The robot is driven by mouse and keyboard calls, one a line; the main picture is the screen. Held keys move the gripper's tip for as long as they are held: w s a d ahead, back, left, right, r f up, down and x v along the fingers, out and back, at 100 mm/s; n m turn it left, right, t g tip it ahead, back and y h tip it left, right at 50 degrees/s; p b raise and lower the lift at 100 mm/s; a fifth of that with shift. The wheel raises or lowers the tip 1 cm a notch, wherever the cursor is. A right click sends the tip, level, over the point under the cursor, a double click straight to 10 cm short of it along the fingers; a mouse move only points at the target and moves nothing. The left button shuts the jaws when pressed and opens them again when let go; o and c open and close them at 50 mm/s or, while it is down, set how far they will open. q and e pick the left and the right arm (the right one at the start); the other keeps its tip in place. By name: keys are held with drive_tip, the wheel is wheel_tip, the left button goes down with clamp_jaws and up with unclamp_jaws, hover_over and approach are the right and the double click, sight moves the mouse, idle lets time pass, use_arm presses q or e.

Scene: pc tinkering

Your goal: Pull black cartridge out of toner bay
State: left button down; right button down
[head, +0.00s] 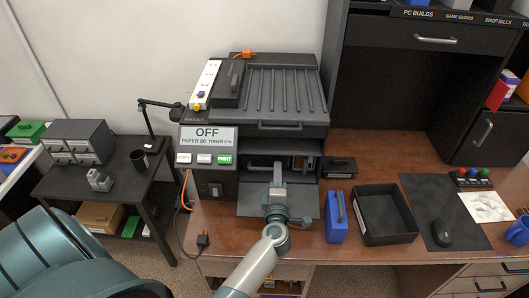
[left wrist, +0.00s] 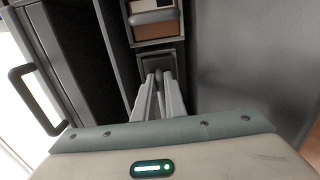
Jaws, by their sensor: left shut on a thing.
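The printer (head: 257,110) stands on the desk with its front bay (head: 302,165) open. Its display reads OFF and TONER 0 %. My left gripper (head: 278,168) reaches into this bay from the front. In the left wrist view its two fingers (left wrist: 158,76) are close together, shut on the narrow grip of the black cartridge (left wrist: 158,63). The cartridge's dark front shows just past the fingertips, inside the bay. The rest of it is hidden, and in the head view the gripper covers it. My right gripper is not in view.
A blue cartridge (head: 337,222) with a handle stands right of the open bay flap (head: 246,204). A black open tray (head: 415,222) is beside it, empty. A small black box (head: 339,168) stands beside the printer.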

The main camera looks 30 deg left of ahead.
use_arm(q)
drive_tip(key=shift+p+v, duration=0.45)
drive_tip(key=shift+v, duration=1.75)
drive_tip(key=c, duration=1.7)
unclamp_jaws()
drive_tip(key=shift+v, duration=1.35)
drive_tip(key=shift+p+v, duration=0.4)
drive_tip(key=shift+v, duration=2.25)
